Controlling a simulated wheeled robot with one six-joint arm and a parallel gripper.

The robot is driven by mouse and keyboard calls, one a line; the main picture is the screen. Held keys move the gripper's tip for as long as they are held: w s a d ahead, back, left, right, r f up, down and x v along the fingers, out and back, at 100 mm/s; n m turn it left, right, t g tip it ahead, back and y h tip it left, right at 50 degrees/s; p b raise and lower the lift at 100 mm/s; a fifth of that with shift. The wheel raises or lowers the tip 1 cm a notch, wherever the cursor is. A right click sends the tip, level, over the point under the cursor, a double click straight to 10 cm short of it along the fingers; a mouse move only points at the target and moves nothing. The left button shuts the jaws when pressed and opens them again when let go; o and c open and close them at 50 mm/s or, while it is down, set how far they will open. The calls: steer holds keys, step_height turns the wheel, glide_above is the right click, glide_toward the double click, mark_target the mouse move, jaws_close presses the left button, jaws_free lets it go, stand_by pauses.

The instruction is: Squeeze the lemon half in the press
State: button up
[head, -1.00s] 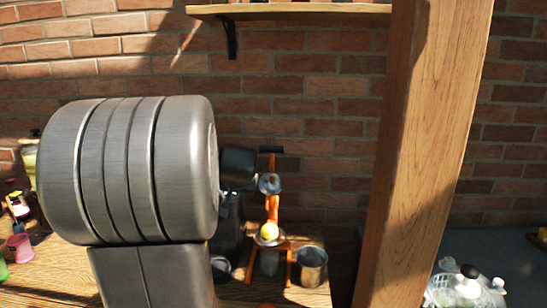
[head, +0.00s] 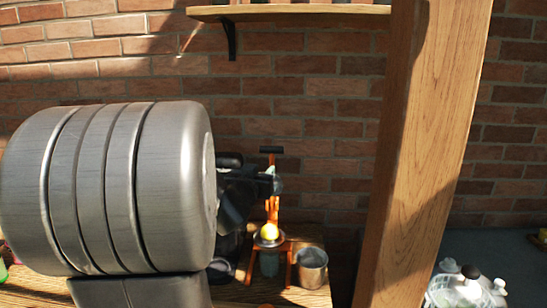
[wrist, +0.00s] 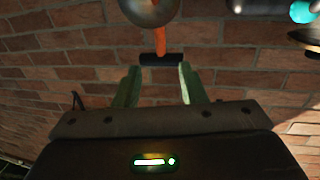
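The orange press (head: 272,208) stands upright on the table, its lever raised and ending in a black crossbar handle (head: 271,150). The yellow lemon half (head: 269,231) sits in the press's cup. My gripper (wrist: 159,66) is open and empty beside the upper press in the head view. In the wrist view its green-tinted fingers point at the handle (wrist: 160,60), which spans the gap at the fingertips. I cannot tell whether the handle is between them or just beyond. The rounded metal squeezing part (wrist: 150,9) shows behind the handle, and my gripper partly covers it in the head view.
A metal cup (head: 312,268) stands right of the press, and a greyish vessel (head: 268,263) is under it. A wooden post (head: 425,150) rises at the right. A brick wall (head: 310,110) with a shelf (head: 300,12) is behind. My arm hides the table's left side.

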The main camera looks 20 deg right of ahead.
mark_target(271, 159)
steer(key=p+x, duration=0.1)
steer(key=x, duration=1.1)
steer(key=shift+w+d, duration=0.25)
steer(key=shift+w, duration=0.05)
steer(key=shift+c, duration=0.4)
jaws_close()
